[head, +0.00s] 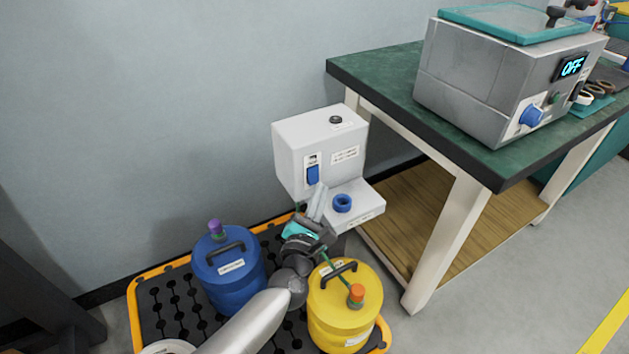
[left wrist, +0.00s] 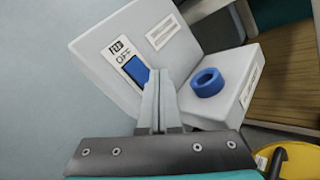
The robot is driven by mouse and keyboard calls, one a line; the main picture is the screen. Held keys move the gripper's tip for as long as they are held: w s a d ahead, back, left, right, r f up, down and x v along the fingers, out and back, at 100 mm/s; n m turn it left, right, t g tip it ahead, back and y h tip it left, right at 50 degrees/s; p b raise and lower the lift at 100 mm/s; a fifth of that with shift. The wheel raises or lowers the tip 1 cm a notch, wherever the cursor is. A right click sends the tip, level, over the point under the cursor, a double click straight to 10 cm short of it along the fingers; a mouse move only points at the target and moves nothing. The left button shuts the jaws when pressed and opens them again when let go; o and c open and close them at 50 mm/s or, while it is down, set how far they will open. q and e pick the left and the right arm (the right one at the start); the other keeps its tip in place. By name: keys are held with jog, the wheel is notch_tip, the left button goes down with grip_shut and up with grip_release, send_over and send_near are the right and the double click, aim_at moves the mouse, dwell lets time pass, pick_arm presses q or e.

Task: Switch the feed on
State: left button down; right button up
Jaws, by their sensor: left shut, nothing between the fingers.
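The feed unit (head: 306,152) is a white box on the wall side with a blue rocker switch (head: 313,175) on its front. The switch also shows in the left wrist view (left wrist: 137,70), under a label that reads OFF. A blue ring (head: 342,203) sits on the unit's lower ledge; it also shows in the left wrist view (left wrist: 207,82). My left gripper (head: 319,194) is shut and empty, its fingertips just below the switch in the picture. In the left wrist view the fingertips (left wrist: 159,77) overlap the switch's lower right edge. I cannot tell whether they touch it. My right gripper is out of view.
A blue canister (head: 228,275) and a yellow canister (head: 343,310) stand on a black tray with an orange rim (head: 160,267). A green-topped bench (head: 388,65) at right carries a grey machine (head: 480,84) whose display reads OFF. The wall at left is bare.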

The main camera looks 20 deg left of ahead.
pick_arm(q)
jog(key=shift+w+a, duration=0.1)
jog(key=shift+w+a, duration=0.2)
jog(key=shift+w+a+f+b, duration=0.1)
jog(key=shift+w+a+b, duration=0.15)
jog(key=shift+b, duration=0.1)
dwell(0.5)
jog(key=shift+s, duration=0.1)
jog(key=shift+s+d, duration=0.5)
jog(key=shift+d, duration=0.05)
dwell(0.4)
jog(key=shift+s+d+r+p, duration=0.25)
jog(key=shift+s+d+p, duration=0.2)
jog(key=shift+s+d, duration=0.45)
jog(key=shift+s+d+r+p, duration=0.2)
jog(key=shift+s+d+p, duration=0.2)
jog(key=shift+s+d, duration=0.5)
